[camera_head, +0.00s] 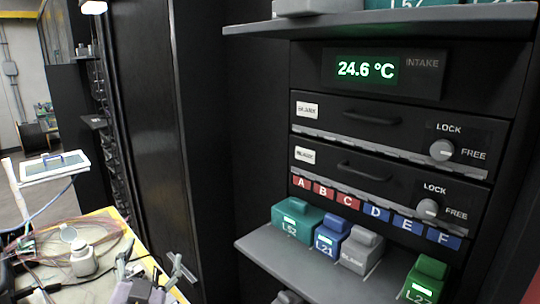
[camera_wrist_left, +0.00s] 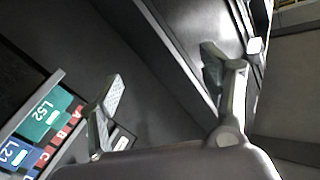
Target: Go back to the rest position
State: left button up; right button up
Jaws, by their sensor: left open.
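My left gripper (camera_head: 150,266) is at the bottom of the head view, in front of the yellow-edged worktable's right side. Its two fingers are spread wide with nothing between them. In the left wrist view the open, empty fingers (camera_wrist_left: 162,82) stand apart against the dark cabinet front. The gripper is left of the shelf of modules and touches nothing that I can see. My right gripper is in neither view.
A grey shelf (camera_head: 325,284) holds teal, blue, grey and green modules below two drawers with lock knobs (camera_head: 441,150). A dark cabinet (camera_head: 150,120) stands behind my left gripper. The worktable (camera_head: 100,288) at left carries cables and a white-capped jar (camera_head: 83,260).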

pick_arm(q)
jog(key=s+f+n+g, duration=0.1)
jog(key=s+f+g, duration=0.45)
jog(key=f, duration=0.75)
jog(key=s+d+f+g+h, duration=0.1)
jog(key=s+f+g, duration=0.3)
jog(key=s+f, duration=0.55)
jog(key=s+d+f+g+h, duration=0.15)
jog(key=s+f+g, duration=0.45)
jog(key=s, duration=0.6)
notch_tip(320, 180, down, 29)
jog(key=s, duration=0.3)
jog(key=s+a+f+g, duration=0.2)
jog(key=s+f, duration=1.2)
jog(key=s, duration=0.1)
jog(key=shift+s+a+f, duration=0.3)
jog(key=shift+s, duration=0.1)
jog(key=shift+o, duration=0.5)
